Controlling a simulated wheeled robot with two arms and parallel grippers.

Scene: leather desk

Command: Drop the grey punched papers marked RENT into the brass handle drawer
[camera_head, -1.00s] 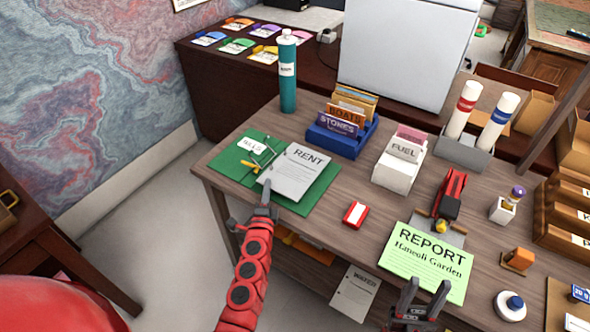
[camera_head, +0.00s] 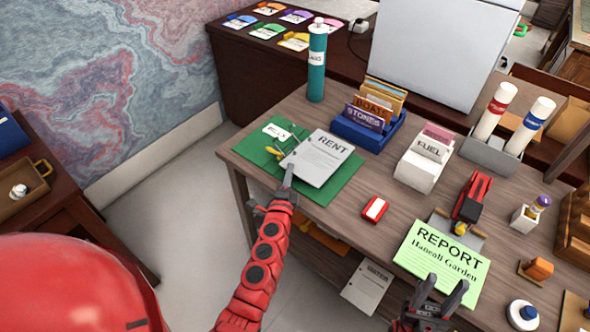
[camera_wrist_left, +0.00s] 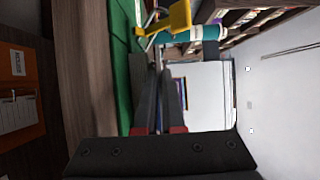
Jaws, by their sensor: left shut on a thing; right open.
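The grey papers marked RENT (camera_head: 322,150) lie over the green folder (camera_head: 338,185) on the near-left part of the desk. My left gripper (camera_head: 289,174) is shut on their near-left edge. In the left wrist view its dark fingers (camera_wrist_left: 160,98) are close together beside the green folder. My right gripper (camera_head: 440,289) is open and empty over the near edge of the green REPORT sheet.
Open floor (camera_head: 170,185) separates the desk from the side cabinet (camera_head: 72,215).

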